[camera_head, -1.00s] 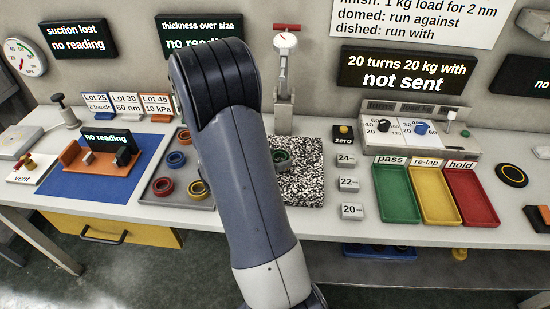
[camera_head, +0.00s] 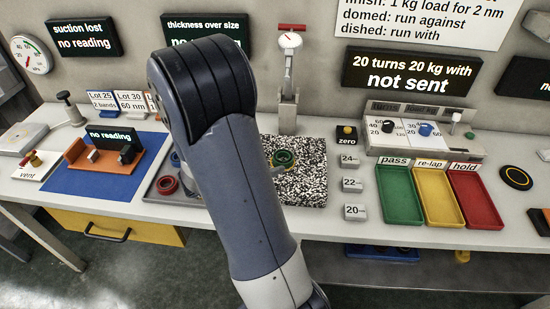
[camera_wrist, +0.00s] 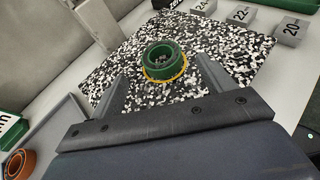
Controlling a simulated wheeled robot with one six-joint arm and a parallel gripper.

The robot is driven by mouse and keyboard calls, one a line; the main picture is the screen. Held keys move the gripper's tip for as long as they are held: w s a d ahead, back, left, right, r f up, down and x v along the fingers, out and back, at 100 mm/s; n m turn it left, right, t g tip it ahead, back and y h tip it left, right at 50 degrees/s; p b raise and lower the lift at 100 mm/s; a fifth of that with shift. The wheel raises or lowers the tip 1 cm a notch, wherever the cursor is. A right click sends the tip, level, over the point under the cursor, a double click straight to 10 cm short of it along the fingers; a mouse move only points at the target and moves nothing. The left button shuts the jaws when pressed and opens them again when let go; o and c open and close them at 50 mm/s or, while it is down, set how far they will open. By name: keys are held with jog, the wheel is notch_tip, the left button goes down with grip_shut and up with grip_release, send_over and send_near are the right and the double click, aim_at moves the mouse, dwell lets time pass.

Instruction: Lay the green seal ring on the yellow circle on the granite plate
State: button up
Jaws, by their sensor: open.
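The green seal ring (camera_wrist: 163,58) lies on the yellow circle (camera_wrist: 166,78) on the speckled granite plate (camera_wrist: 222,50) in the wrist view. A rim of yellow shows around its near side. In the head view the green ring (camera_head: 283,158) is on the granite plate (camera_head: 305,187), just right of my arm. My gripper (camera_wrist: 160,75) is open, with one finger on each side of the ring and apart from it. In the head view my arm hides most of the gripper.
The dial gauge stand (camera_head: 288,110) rises behind the plate.

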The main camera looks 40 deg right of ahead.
jog(key=v, duration=0.6)
jog(key=shift+a, duration=0.1)
jog(key=shift+s, duration=0.1)
